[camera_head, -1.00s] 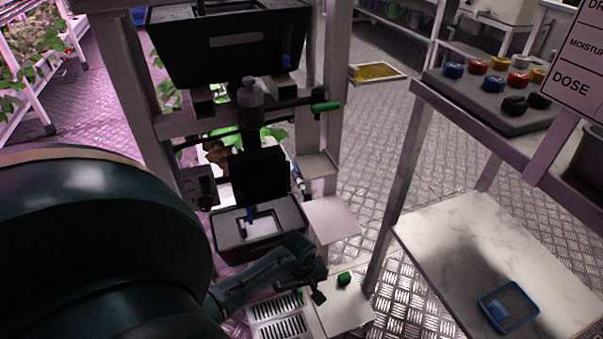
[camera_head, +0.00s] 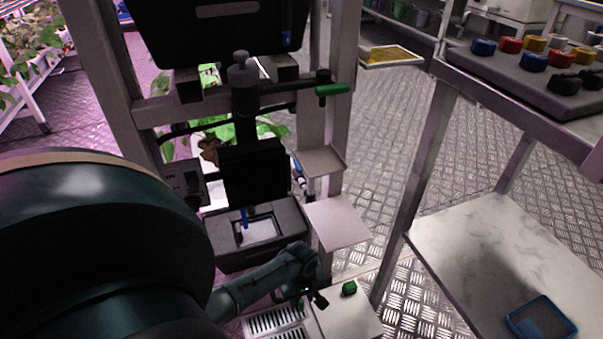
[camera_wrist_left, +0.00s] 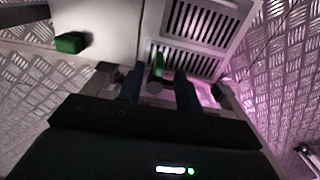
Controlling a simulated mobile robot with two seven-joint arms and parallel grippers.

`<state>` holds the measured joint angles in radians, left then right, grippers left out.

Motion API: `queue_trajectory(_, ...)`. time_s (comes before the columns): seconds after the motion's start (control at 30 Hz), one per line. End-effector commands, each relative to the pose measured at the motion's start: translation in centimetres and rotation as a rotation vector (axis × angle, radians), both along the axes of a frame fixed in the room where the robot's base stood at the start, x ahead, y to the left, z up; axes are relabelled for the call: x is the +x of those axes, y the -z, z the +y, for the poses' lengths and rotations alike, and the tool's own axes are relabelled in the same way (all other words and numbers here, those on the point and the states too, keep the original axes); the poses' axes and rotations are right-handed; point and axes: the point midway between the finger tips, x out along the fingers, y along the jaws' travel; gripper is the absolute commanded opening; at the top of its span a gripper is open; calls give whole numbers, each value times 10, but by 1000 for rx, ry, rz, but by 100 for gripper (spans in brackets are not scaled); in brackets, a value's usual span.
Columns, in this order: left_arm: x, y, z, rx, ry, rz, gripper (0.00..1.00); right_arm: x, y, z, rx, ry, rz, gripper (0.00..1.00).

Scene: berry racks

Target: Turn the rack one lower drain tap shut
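The lower drain tap has a green handle (camera_wrist_left: 158,63) with a round grey part behind it, low on the rack by a slotted white grate. In the head view only a small green bit of it (camera_head: 301,303) shows beside my fingers. My left gripper (camera_head: 312,299) is low in front of the rack. In the wrist view the left gripper (camera_wrist_left: 158,92) is open, its two dark blue fingers apart on either side of the tap. I cannot tell whether they touch it. Another green-handled tap (camera_head: 332,89) sits higher on the rack. My right gripper is not in view.
A white box (camera_head: 345,315) with a green knob (camera_head: 349,288) stands just right of the left gripper. The white grate (camera_head: 275,322) lies below. A black tub (camera_head: 255,255) is above the forearm. A bench with a blue tray (camera_head: 540,318) is at right.

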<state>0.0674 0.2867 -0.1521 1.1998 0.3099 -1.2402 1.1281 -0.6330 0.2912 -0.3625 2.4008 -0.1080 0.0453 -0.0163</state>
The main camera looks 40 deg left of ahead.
Motion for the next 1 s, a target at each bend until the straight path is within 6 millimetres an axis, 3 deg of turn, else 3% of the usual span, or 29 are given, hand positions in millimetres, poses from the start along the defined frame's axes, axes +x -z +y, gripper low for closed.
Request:
queue_trajectory(0.03, 0, 14, 0, 0, 0, 0, 35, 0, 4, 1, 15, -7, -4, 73)
queue_trajectory(0.2, 0, 30, 0, 0, 1, 0, 35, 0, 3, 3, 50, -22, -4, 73)
queue_trajectory(0.6, 0, 33, 0, 0, 0, 0, 34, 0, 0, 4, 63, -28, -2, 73)
queue_trajectory(1.0, 0, 33, 0, 0, 0, 0, 1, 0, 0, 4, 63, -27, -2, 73)
